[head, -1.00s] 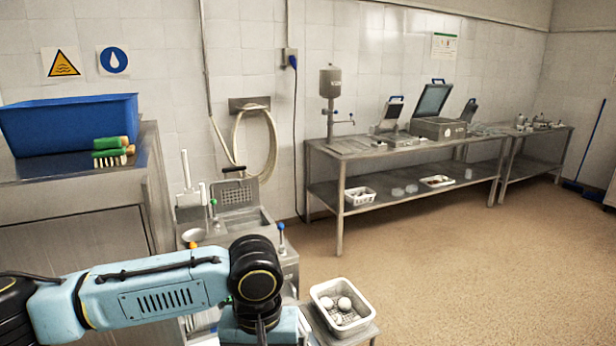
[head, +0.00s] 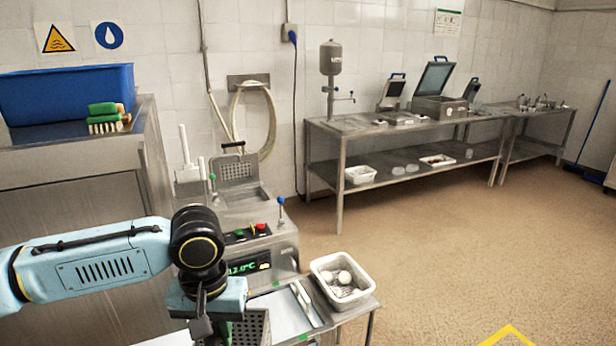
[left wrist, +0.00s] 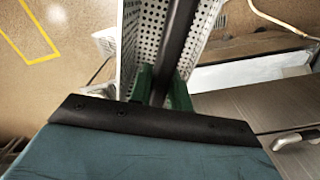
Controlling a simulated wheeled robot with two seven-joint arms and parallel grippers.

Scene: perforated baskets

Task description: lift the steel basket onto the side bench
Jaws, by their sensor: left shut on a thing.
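The steel basket (head: 252,328) has perforated walls and shows partly at the bottom edge of the head view, under my left gripper (head: 222,332). In the left wrist view its perforated walls (left wrist: 201,38) stand on both sides of a dark bar-like handle (left wrist: 176,45). The green fingers of my left gripper (left wrist: 160,90) are shut on that handle. The basket's bottom and contents are hidden. A low steel bench (head: 288,326) with green marks lies right of the basket. My right gripper is not in view.
A white basket (head: 326,264) with round pale items stands on the low bench, beside light strips (head: 303,300). A machine with a lit display (head: 249,267) and a perforated panel (head: 237,168) is behind. A long steel table (head: 340,185) lines the wall. Open floor (head: 450,240) lies right.

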